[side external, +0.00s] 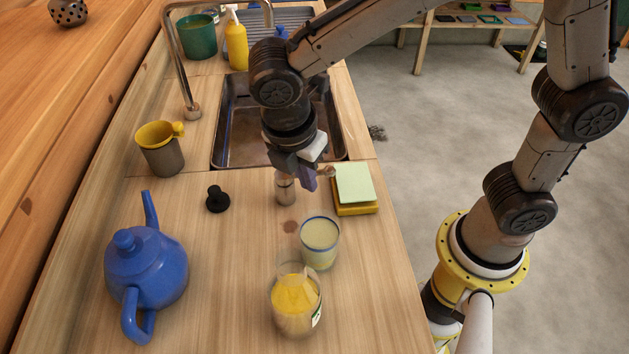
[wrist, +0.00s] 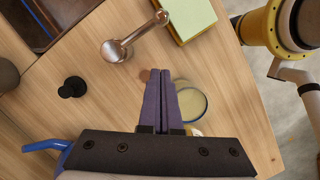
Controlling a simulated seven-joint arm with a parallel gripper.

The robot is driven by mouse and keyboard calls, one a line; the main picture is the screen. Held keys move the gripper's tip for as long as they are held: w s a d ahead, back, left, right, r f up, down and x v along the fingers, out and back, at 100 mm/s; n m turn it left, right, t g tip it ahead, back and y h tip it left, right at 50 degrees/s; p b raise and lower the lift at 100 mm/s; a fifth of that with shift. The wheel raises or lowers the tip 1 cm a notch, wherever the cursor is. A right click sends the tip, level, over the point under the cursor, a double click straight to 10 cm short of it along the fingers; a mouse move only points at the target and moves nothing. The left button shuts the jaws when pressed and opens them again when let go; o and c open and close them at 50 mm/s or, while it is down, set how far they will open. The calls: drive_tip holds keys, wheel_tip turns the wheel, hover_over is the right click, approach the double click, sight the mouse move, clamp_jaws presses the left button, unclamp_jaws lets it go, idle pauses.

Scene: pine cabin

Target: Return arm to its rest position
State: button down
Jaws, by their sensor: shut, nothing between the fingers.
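My gripper (side external: 308,182) hangs over the wooden counter in the side view, just in front of the sink. Its purple fingers (wrist: 161,72) are pressed together in the wrist view, with nothing between them. A copper-coloured metal scoop (side external: 285,192) stands or lies close beside the fingers in the side view. In the wrist view the scoop (wrist: 116,50) lies ahead and left of the fingertips, apart from them. The fingers partly cover a glass (wrist: 192,102) in the wrist view. My arm reaches over the counter from its base at the right.
A pale green glass (side external: 320,246) and a yellow-filled jar (side external: 296,300) stand in front. A blue teapot (side external: 147,268), black stopper (side external: 217,199) and mug (side external: 162,152) are left. A green-topped yellow block (side external: 356,205) is right. The sink (side external: 228,130) and tall faucet (side external: 180,70) are behind.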

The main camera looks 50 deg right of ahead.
drive_tip(key=d+r+m+y, duration=0.1)
drive_tip(key=d+r+m, duration=0.2)
drive_tip(key=d+r, duration=0.55)
drive_tip(key=s+d+m+t+y, duration=0.2)
drive_tip(key=s+d+m+t, duration=0.3)
drive_tip(key=s+d+m, duration=0.3)
drive_tip(key=shift+s+d+f+m, duration=0.25)
drive_tip(key=shift+s+m, duration=1.8)
drive_tip(key=shift+m, duration=2.15)
